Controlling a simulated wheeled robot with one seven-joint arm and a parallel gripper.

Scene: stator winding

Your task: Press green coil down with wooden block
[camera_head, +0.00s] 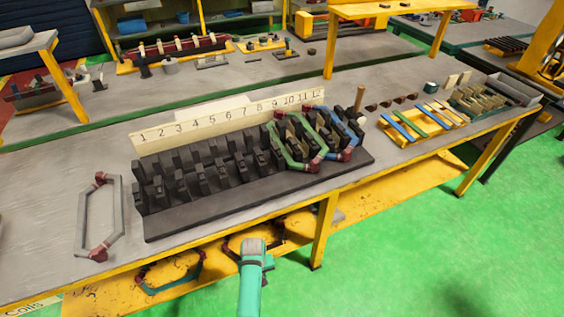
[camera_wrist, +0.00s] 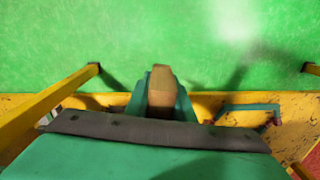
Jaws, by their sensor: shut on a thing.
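The green coil (camera_head: 294,140) sits at the right end of the black slotted stator block (camera_head: 240,200), below numbers 9 to 12, and stands up slanted over the teeth. The blue coil (camera_head: 346,154) overlaps its right side. In the wrist view my gripper (camera_wrist: 163,100) is shut on a brown wooden block (camera_wrist: 160,80), whose end sticks out past the teal fingers. The gripper is over the floor in front of the bench, apart from the coil. In the head view my teal arm shows at the bottom centre; the held block is not clear there.
A grey coil (camera_head: 82,215) lies on the bench left of the stator block. More coils (camera_head: 170,272) lie on the lower yellow shelf. A number board (camera_head: 228,118) stands behind the block. Coloured strips (camera_head: 410,125) and trays are at the right. Green floor is clear in front.

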